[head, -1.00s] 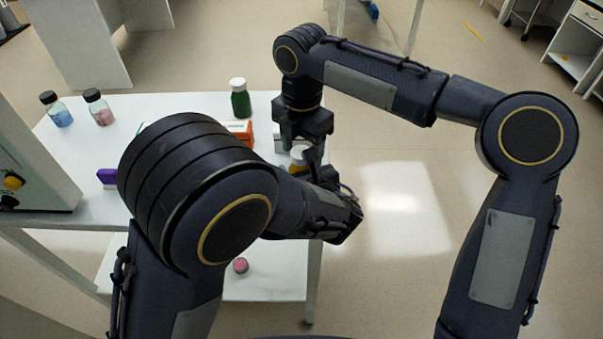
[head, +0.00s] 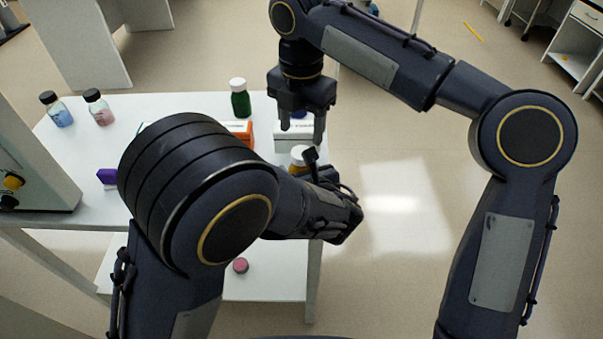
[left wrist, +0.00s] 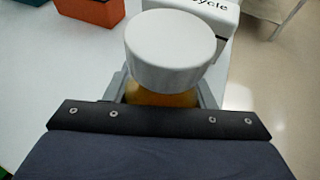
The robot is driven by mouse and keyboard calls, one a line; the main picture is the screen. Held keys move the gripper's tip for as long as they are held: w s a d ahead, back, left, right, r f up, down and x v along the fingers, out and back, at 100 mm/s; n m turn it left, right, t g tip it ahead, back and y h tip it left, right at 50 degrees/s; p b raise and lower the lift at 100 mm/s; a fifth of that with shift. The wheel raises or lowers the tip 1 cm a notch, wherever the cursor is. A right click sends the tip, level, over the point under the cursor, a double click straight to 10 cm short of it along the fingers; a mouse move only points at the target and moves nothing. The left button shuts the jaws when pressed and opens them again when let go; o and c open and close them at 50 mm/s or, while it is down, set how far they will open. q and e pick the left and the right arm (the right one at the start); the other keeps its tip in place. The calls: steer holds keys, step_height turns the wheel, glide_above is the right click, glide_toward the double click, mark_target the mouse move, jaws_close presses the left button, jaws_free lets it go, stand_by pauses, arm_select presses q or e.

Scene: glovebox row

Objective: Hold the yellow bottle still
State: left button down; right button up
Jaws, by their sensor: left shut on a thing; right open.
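The yellow bottle (head: 297,166) with its white cap (head: 299,151) shows partly behind my left gripper (head: 308,170) at the table's right edge. In the left wrist view the wide white cap (left wrist: 171,48) sits on top of the bottle's amber body (left wrist: 160,97), between the fingers of my left gripper (left wrist: 162,92). My left gripper is shut on the bottle's body. The lower part of the bottle is hidden. My right gripper (head: 302,128) is open and empty, pointing down above and behind the cap, apart from it.
A white table (head: 70,140) holds a green bottle (head: 240,101), an orange box (head: 239,131), a white box (head: 291,133), a blue bottle (head: 61,115), a pink bottle (head: 102,113) and a purple item (head: 107,177). A pink round thing (head: 240,265) lies on the lower shelf.

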mark_target(301, 148)
step_height(301, 148, up, 2)
steer(key=shift+n, duration=1)
steer(key=shift+f, duration=4.05)
steer(key=c, duration=1)
steer(key=m, duration=0.3)
steer(key=shift+m, duration=0.3)
steer(key=o, duration=1.1)
steer(key=shift+c, duration=0.2)
